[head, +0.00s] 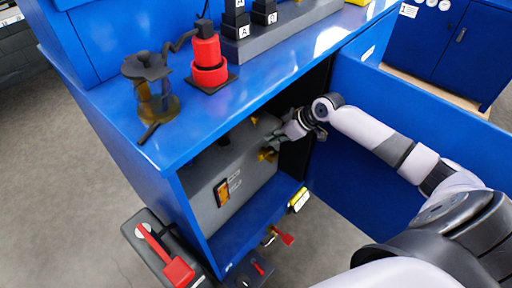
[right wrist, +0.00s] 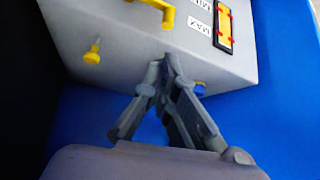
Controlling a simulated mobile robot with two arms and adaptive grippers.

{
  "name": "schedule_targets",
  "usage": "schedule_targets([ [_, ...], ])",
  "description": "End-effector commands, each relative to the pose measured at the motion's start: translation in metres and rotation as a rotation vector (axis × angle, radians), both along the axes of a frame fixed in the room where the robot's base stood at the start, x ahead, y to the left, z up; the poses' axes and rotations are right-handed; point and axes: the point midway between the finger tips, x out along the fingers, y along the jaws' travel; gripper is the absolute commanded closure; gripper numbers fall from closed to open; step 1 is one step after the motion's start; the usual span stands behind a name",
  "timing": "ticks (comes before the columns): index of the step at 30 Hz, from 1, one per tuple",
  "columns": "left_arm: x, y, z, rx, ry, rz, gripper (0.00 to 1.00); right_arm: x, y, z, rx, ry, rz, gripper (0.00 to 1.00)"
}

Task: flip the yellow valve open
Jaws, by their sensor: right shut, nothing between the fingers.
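A grey box-shaped tank (head: 205,182) stands inside the open blue cabinet. Yellow parts (head: 267,154) on its face show beside my right gripper (head: 278,142) in the head view. In the right wrist view a yellow bar-like handle (right wrist: 160,12), cut by the top edge, and a smaller yellow knob on a short stem (right wrist: 92,52) sit on the grey face. I cannot tell for sure which one is the valve. My right gripper (right wrist: 165,65) is shut and empty, its tips near the grey face, below the handle and right of the knob. My left gripper is not in view.
A gauge with MIN and MAX labels (right wrist: 225,25) and a blue knob (right wrist: 200,88) are also on the tank. The cabinet door (head: 415,125) stands open under my right arm. Red-handled parts (head: 178,270) sit low at the front. The benchtop (head: 120,100) is above.

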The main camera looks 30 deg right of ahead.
Motion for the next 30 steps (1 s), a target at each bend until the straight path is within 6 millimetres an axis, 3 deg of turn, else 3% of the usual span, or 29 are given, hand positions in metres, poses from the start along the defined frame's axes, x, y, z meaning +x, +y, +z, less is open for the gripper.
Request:
schedule_targets([
  [11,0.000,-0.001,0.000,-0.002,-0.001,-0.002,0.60,0.003,0.002,-0.006,0.003,0.001,-0.004,1.00],
  [24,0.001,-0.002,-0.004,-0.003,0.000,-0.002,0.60,0.041,0.029,-0.063,0.004,0.001,-0.005,1.00],
  [30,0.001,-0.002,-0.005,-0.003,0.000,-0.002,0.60,0.051,0.034,-0.077,0.001,0.001,-0.005,1.00],
])
